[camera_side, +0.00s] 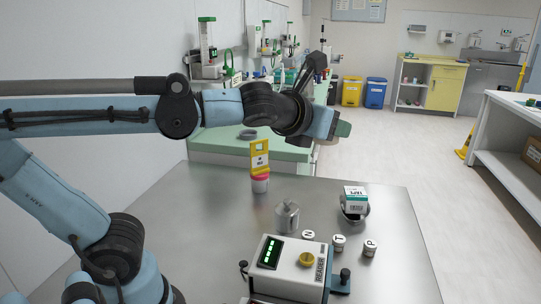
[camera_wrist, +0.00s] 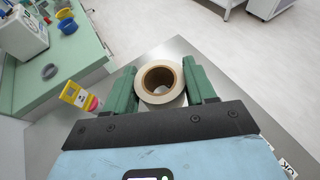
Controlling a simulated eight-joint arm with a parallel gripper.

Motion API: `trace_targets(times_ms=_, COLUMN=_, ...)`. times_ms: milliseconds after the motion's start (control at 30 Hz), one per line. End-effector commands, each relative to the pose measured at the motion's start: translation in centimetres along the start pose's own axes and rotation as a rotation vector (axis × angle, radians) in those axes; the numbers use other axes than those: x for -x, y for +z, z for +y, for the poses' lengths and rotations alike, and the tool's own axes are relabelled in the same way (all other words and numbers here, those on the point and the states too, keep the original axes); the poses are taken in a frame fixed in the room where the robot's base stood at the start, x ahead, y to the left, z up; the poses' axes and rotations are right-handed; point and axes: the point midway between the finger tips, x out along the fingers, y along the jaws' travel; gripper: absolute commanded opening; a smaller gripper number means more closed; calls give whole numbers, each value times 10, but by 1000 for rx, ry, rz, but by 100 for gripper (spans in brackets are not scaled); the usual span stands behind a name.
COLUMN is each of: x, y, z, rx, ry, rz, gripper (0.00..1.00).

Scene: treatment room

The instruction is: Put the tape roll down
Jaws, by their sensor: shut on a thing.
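The tape roll (camera_wrist: 145,96), pale with a brown core, sits between the two green fingers of my gripper (camera_wrist: 160,82) in the wrist view. The fingers press it from both sides, and its open core faces the camera. In the side view my gripper (camera_side: 343,129) is high above the steel table (camera_side: 225,215), towards its far edge.
On the table stand a cup (camera_side: 260,184) with a tall yellow tag, a metal canister (camera_side: 286,216), a small box (camera_side: 355,198) over a round dish, several white-capped vials and a reader device (camera_side: 291,270). A green-topped bench (camera_side: 232,143) stands behind.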

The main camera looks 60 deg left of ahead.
Motion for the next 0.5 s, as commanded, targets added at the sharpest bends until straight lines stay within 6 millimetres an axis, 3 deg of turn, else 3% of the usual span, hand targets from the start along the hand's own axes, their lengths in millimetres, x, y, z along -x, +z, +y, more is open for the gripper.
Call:
trace_targets(times_ms=333, x=-3, y=0, z=3, rx=6, ry=15, rz=1, gripper=26)
trace_targets(times_ms=500, x=-22, y=-5, z=31, rx=58, ry=146, rz=0, gripper=26)
